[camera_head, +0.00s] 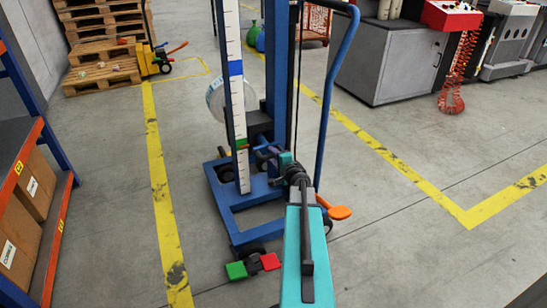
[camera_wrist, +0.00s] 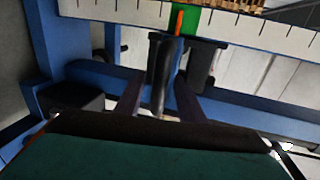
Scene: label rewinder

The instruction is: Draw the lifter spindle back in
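The blue lifter (camera_head: 277,75) stands ahead of me with a white scale post (camera_head: 238,115); a green marker shows on the scale in the wrist view (camera_wrist: 188,20). A pale roll (camera_head: 216,100) sits beside the post; the spindle itself is hard to make out behind the post and carriage (camera_head: 258,122). My gripper (camera_head: 285,160) is at the lifter, just right of the post. In the wrist view my gripper (camera_wrist: 160,85) has its two fingers apart, with a dark upright bar (camera_wrist: 160,75) between them. Small gaps seem to show beside the bar; contact is unclear.
A green pedal (camera_head: 236,270) and a red pedal (camera_head: 270,261) lie low at the lifter's front, an orange pedal (camera_head: 340,212) at its right. A shelf with boxes (camera_head: 30,190) stands left, a grey cabinet (camera_head: 385,65) back right. The floor between is clear.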

